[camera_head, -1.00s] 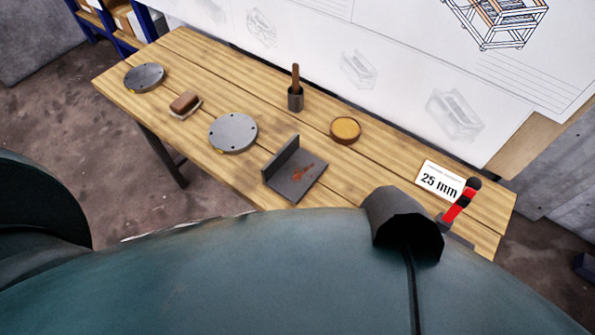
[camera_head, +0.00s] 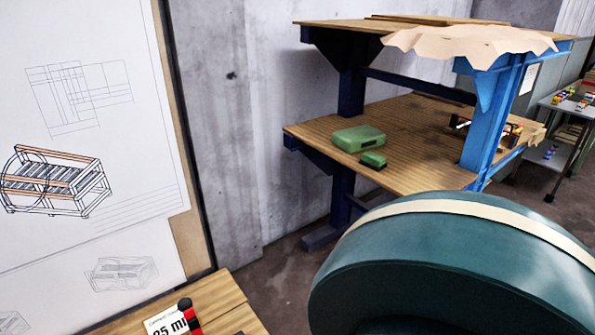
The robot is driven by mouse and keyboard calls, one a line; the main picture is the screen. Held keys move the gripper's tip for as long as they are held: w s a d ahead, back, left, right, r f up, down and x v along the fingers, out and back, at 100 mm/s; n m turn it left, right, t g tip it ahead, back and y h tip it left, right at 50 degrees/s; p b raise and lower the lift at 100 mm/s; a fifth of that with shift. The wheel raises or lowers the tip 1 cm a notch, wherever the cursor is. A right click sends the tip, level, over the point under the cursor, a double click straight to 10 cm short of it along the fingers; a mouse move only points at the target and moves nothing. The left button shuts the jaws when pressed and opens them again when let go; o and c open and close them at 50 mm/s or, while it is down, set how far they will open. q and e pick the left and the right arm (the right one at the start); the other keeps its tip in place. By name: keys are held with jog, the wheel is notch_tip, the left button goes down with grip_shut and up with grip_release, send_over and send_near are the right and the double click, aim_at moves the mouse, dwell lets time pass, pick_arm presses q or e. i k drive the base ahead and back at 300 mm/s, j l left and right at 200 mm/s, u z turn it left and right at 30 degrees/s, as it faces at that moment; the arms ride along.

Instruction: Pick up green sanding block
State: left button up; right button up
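A small green block with a dark underside (camera_head: 374,159) lies on the lower wooden shelf (camera_head: 420,172) of a blue-framed bench, close to the shelf's front edge. It looks like the green sanding block. Just behind and left of it lies a larger green case-like box (camera_head: 358,138). Both are small in the picture, and I cannot tell whether they touch. Neither of my grippers is in view.
A large teal curved body with a cream band (camera_head: 470,208) fills the lower right in front of the bench. Crumpled brown paper (camera_head: 465,42) hangs over the upper shelf. Another wooden table's corner (camera_head: 225,300) is at bottom left. Concrete floor shows between.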

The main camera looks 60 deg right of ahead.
aim_at(373, 161)
jog(key=z, duration=2.35)
